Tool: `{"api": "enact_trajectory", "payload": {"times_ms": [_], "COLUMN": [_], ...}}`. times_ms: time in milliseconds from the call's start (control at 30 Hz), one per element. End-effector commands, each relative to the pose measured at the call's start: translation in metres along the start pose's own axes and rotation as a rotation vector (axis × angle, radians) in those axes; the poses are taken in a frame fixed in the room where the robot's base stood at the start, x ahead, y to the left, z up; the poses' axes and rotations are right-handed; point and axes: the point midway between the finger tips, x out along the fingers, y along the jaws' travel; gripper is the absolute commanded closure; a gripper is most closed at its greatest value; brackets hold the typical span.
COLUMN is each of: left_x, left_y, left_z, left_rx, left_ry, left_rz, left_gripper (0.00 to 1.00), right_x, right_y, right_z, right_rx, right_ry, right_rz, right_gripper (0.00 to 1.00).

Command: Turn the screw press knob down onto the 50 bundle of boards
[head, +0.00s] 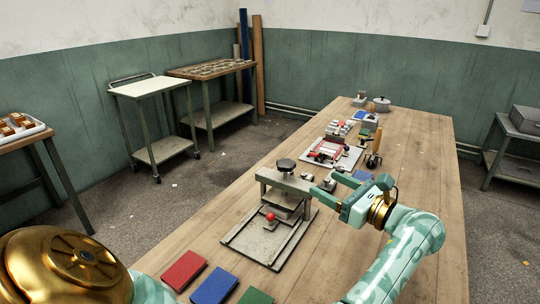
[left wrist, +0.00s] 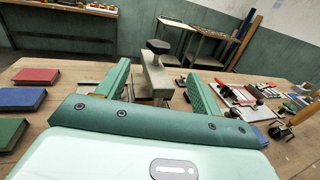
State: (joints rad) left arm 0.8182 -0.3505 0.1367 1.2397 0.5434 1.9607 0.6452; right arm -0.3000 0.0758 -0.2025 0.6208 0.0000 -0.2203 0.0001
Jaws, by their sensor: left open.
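The screw press (head: 285,185) stands on a grey base plate (head: 240,241) on the wooden table. Its dark knob (head: 286,165) sits on top of the crossbar. A red ball (head: 270,216) shows low at the front of the press. I cannot make out a bundle of boards under the press. My left gripper (head: 324,181) is open and empty, just right of the crossbar, with its fingers toward the press. In the left wrist view the knob (left wrist: 158,46) stands beyond and above the gap between the fingers, apart from them. My right gripper is not in view.
A jig with red parts (head: 330,150) and small tools stand behind the press. The table's right side is mostly clear.

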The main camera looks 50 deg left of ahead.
Motion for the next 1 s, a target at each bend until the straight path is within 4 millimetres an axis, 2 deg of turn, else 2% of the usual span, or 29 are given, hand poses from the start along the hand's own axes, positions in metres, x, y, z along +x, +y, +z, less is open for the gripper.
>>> {"api": "enact_trajectory", "payload": {"times_ms": [167,400,600,800,1000], "left_x": [0.031,0.094,0.135,0.156,0.159], "left_y": [0.001,0.001,0.001,0.000,0.000], "left_z": [0.000,0.000,0.000,0.000,0.000], "left_rx": [0.000,0.001,0.001,0.002,0.001], "left_ry": [-0.003,-0.005,-0.005,-0.003,-0.002], "left_rz": [0.004,0.004,0.002,0.001,0.000], "left_gripper": [0.34,0.34,0.34,0.34,0.34], "right_x": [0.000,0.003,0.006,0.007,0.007], "right_y": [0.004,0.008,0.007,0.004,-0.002], "right_z": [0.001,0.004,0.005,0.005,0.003], "right_rx": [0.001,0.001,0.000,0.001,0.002], "right_ry": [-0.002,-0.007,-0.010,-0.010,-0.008], "right_rz": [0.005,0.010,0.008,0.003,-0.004], "right_gripper": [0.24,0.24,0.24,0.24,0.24]}}
